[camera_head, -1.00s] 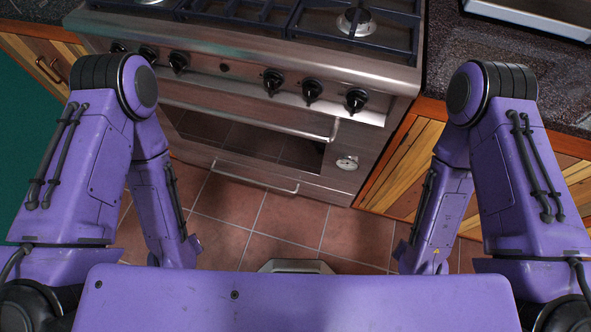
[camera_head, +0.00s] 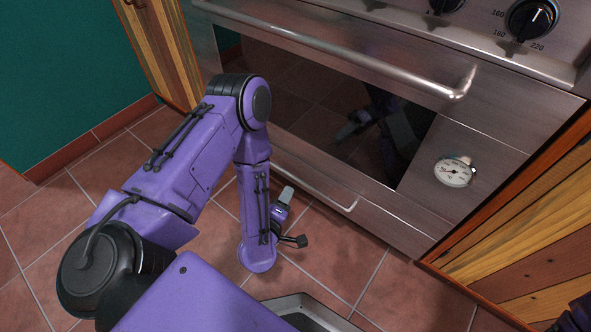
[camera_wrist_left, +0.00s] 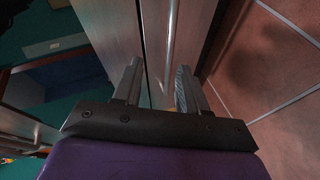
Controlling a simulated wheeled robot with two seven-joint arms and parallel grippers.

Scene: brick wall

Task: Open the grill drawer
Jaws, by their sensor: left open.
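The grill drawer (camera_head: 390,220) is the low steel front under the oven window, and it looks shut. Its thin bar handle (camera_head: 325,194) runs along the front; in the left wrist view the handle (camera_wrist_left: 172,45) is an upright bright bar ahead of the fingers. My left gripper (camera_head: 293,222) is low above the floor, in front of the drawer. In the left wrist view my left gripper (camera_wrist_left: 158,88) is open, with the bar roughly between its two fingertips. I cannot tell whether they touch it. My right gripper is out of view.
The oven door handle (camera_head: 340,50), window (camera_head: 330,110) and round thermometer (camera_head: 454,171) are above the drawer. Knobs (camera_head: 530,20) line the top. Wooden cabinets (camera_head: 530,230) flank the stove.

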